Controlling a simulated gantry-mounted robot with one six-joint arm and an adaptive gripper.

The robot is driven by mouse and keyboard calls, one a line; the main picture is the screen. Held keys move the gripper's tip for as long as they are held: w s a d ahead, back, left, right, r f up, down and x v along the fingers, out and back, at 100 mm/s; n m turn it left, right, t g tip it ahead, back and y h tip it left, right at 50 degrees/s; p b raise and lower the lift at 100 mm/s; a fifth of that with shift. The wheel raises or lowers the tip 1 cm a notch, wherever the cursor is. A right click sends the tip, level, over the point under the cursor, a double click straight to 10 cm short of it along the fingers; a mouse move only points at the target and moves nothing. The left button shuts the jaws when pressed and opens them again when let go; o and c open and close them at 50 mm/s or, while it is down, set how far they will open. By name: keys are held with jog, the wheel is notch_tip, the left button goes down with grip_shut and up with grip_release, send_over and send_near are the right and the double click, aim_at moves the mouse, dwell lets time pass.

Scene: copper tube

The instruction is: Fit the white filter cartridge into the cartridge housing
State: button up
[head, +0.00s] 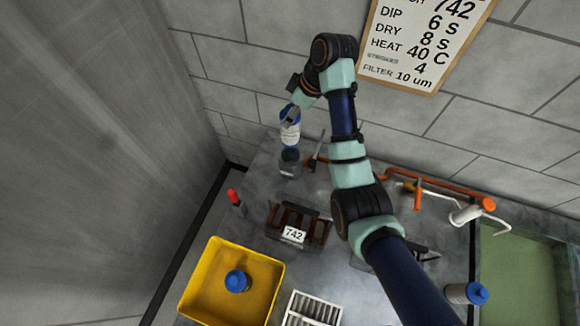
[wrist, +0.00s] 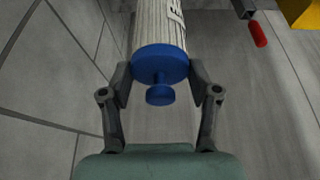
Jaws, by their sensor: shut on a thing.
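The white filter cartridge (head: 290,134) has a ribbed white body and a blue end cap. In the wrist view its blue cap (wrist: 160,62) with a small blue knob faces the camera. My gripper (wrist: 160,80) is shut on the cartridge at the cap end, one finger on each side. In the head view my gripper (head: 290,115) holds it near the back wall, roughly upright. What looks like the cartridge housing (head: 289,169), a grey see-through cup with a dark top, stands just below it. The picture does not show clearly whether the cartridge's lower end touches or enters it.
A yellow tray (head: 203,305) holds another blue-capped item (head: 237,281). A wall sign (head: 420,45) reads "FILTER 10 um". Orange piping (head: 440,182) runs at right.

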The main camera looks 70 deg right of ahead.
aim_at(290, 137)
notch_tip(290, 137, down, 20)
jog(key=b, duration=0.4)
jog(key=shift+r, duration=0.25)
jog(key=shift+f, duration=0.15)
jog(key=o, duration=1.6)
jog(key=shift+o, duration=0.2)
jog(key=p+v, duration=0.3)
jog(key=v, duration=0.9)
jog(key=shift+w+a, duration=0.1)
